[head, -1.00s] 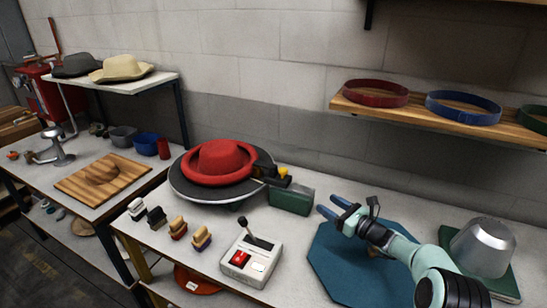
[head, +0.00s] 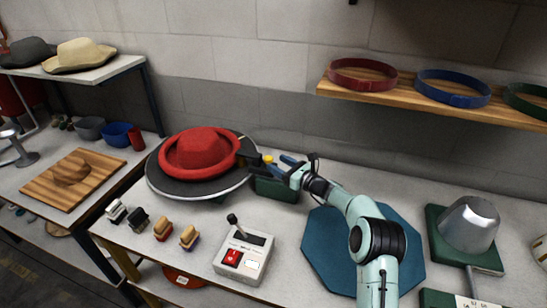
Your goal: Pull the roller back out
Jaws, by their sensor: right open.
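A red hat (head: 200,150) lies on a dark round turntable (head: 160,180) with a pale rim. The roller (head: 250,160), a black arm with a yellow part, reaches from the green block (head: 276,188) to the right side of the hat's brim. Whether it touches the brim cannot be told. Whether the fingers surround the knob is too small to tell. My left gripper is out of view.
A control box (head: 244,255) with a lever and red switch stands in front. Several brushes (head: 162,228) lie left of it. A blue octagonal mat (head: 325,255) lies under my right arm, with a metal dome (head: 468,224) farther right.

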